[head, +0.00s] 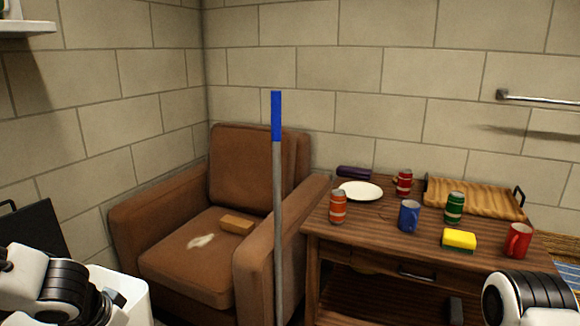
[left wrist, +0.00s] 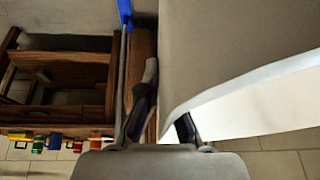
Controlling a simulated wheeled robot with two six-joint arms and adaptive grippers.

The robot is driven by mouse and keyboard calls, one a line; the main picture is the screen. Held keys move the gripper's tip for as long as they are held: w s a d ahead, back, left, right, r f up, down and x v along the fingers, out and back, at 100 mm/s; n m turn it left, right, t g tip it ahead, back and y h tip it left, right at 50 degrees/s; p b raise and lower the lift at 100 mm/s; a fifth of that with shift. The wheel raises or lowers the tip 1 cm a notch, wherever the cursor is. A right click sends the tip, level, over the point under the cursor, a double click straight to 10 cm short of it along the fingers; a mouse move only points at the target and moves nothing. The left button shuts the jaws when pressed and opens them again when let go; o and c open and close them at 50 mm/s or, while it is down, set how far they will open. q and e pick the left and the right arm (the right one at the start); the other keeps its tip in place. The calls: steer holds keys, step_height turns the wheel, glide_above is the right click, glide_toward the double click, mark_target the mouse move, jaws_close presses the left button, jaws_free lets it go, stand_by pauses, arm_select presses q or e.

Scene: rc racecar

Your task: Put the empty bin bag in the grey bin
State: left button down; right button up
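A small crumpled white thing (head: 201,241) lies on the armchair seat; it may be the empty bin bag, but I cannot tell. A pale, box-like thing with a rim, possibly the grey bin, shows at the lower left (head: 135,291). A large pale surface with a white edge fills the right of the left wrist view (left wrist: 240,50). My left gripper (left wrist: 165,110) has its fingers apart beside this surface, which hides part of the right finger; nothing is clearly held. My right arm shows at the lower right, but its gripper is out of view.
The brown armchair (head: 178,273) holds a tan block (head: 237,224). A blue-topped pole (head: 278,200) stands before it. The wooden table (head: 380,235) carries cans, mugs, a plate (head: 360,191), a sponge (head: 459,239) and a tray (head: 475,198). A black panel (head: 35,232) is at left.

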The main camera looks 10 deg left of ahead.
arm_select(q)
steer(key=w+d+f+n+y, duration=0.1)
steer(key=w+d+f, duration=0.4)
steer(key=w+d, duration=0.3)
steer(key=w+d+f+n, duration=0.1)
steer(key=w+d+f, duration=0.5)
steer(key=w+d, duration=0.2)
steer(key=s+r+p, duration=0.2)
steer(key=r+p, duration=1.1)
steer(key=r, duration=0.1)
steer(key=s+r+p, duration=0.2)
steer(key=r+p, duration=1.1)
steer(key=r, duration=0.2)
steer(key=shift+p, duration=0.35)
arm_select(e)
step_height(320, 180, up, 26)
steer(key=shift+w+r, duration=0.15)
steer(key=shift+w, duration=0.05)
